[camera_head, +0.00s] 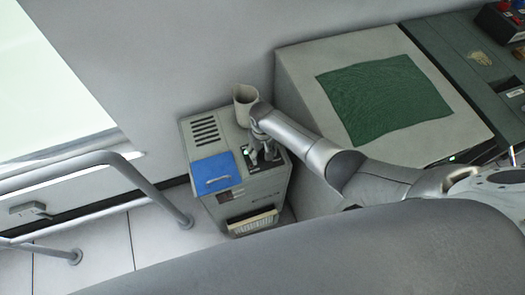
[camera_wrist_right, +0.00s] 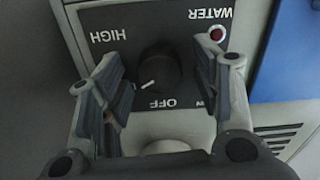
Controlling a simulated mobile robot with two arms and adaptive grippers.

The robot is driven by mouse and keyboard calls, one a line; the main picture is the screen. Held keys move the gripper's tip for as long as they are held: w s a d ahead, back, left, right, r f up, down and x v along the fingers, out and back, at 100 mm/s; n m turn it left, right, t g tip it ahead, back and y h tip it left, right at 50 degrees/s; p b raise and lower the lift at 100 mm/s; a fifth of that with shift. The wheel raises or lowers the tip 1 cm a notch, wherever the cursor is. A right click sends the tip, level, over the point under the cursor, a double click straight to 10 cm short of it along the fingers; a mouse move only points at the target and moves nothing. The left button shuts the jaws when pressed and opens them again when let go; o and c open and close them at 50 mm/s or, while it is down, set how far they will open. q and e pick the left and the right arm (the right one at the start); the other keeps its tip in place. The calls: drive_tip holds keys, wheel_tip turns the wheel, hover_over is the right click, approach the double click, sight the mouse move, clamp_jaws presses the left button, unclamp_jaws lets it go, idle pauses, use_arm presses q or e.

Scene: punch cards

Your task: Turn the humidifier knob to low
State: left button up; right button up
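The humidifier (camera_head: 215,135) is a grey box on the floor with a vented top and a dark control panel. In the right wrist view its round black knob (camera_wrist_right: 160,72) shows upside down, with a white pointer line towards the lower left. HIGH is at the upper left, OFF just below the knob, and another label is mostly hidden by a finger. My right gripper (camera_wrist_right: 158,90) is open, its fingers on either side of the knob with gaps; in the head view it (camera_head: 262,153) reaches down over the panel. My left gripper is not in view.
A light cup-like cylinder (camera_head: 245,104) stands at the humidifier's back right, close to my right arm. A blue panel (camera_head: 214,173) covers the front left of its top. A grey cabinet with a green cloth (camera_head: 375,95) stands right; a metal tubular frame (camera_head: 150,190) stands left.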

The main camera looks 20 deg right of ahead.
sight(262, 153)
drive_tip(key=shift+r, duration=0.15)
wheel_tip(262, 153, up, 12)
idle(0.7)
idle(0.5)
